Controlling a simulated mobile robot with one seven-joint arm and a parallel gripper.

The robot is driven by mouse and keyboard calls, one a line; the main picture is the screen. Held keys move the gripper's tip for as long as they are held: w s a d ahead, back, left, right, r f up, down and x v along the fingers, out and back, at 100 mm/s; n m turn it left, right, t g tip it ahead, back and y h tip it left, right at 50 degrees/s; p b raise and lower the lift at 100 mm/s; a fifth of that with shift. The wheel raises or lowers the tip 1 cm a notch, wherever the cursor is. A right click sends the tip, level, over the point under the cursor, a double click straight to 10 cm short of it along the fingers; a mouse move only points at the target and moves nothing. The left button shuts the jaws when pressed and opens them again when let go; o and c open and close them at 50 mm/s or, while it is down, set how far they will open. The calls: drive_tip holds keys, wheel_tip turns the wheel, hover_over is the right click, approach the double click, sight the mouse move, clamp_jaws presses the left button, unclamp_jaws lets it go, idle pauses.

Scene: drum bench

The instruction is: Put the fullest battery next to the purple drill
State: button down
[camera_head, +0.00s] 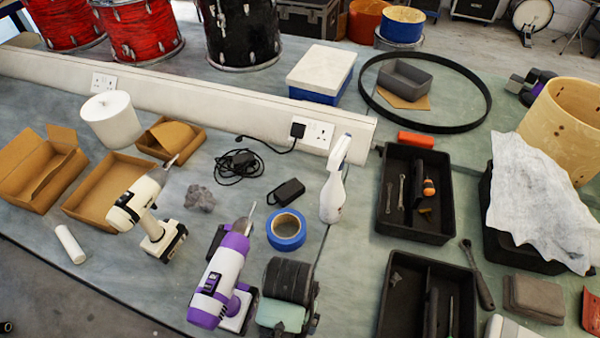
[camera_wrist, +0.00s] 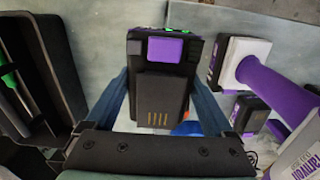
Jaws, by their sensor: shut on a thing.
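The purple and white drill (camera_head: 218,285) stands on the bench at the front middle. Its purple handle (camera_wrist: 272,82) and black foot show at the right of the wrist view. My gripper (camera_wrist: 162,85) is shut on a black battery (camera_wrist: 160,95) with a purple button, its fingers on both sides. In the head view my gripper (camera_head: 288,285) is just right of the drill and mostly hides the held battery. A small green mark shows on the battery's edge. Another black and purple battery (camera_wrist: 250,113) lies near the drill. I cannot tell whether the held battery touches the bench.
Blue tape (camera_head: 287,230) lies behind my gripper. Black tool trays (camera_head: 418,240) are to the right. A cream drill (camera_head: 137,200) and cardboard boxes (camera_head: 105,190) are to the left. A white spray bottle (camera_head: 335,190) stands behind. A black and purple tool (camera_head: 528,85) lies far right.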

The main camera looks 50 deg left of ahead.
drive_tip(key=f, duration=0.4)
drive_tip(key=shift+s+d+f, duration=0.2)
drive_tip(key=shift+s+f, duration=0.15)
drive_tip(key=shift+f, duration=0.05)
drive_tip(key=shift+w+f, duration=0.1)
drive_tip(key=shift+f, duration=2.3)
drive_tip(key=shift+a, duration=0.1)
drive_tip(key=shift+f, duration=0.2)
unclamp_jaws()
drive_tip(key=shift+r, duration=0.1)
wheel_tip(320, 180, up, 12)
drive_tip(key=shift+r, duration=0.1)
